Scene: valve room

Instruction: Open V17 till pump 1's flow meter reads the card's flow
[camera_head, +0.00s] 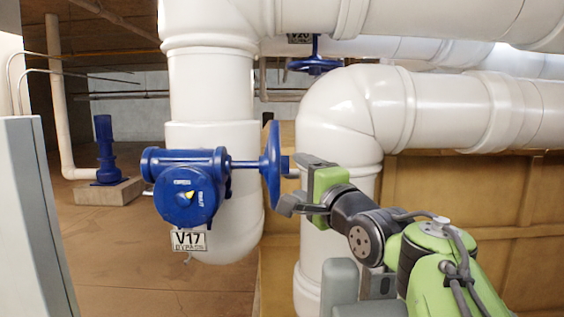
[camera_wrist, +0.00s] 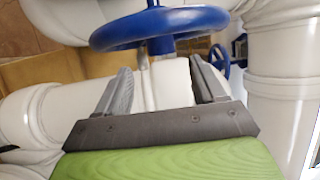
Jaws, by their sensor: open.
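The blue V17 valve (camera_head: 187,186) sits on a white vertical pipe, with a yellow pointer on its round face and a "V17 BYPASS" tag (camera_head: 188,241) below. Its blue handwheel (camera_head: 270,180) stands on a shaft to the right, seen nearly edge-on. My gripper (camera_head: 289,185) is open, just right of the handwheel. In the wrist view the handwheel (camera_wrist: 160,27) lies beyond the open fingers (camera_wrist: 162,85), and nothing is between them but background pipe. I cannot tell whether a fingertip touches the wheel hub. No flow meter or card is legible in view.
Large white pipes (camera_head: 450,110) run overhead and to the right. A second blue handwheel (camera_head: 315,65), tagged V20 or similar, is higher at the back. A grey cabinet (camera_head: 35,220) stands at left. A blue pump-like unit (camera_head: 106,150) stands on a block. Floor between is clear.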

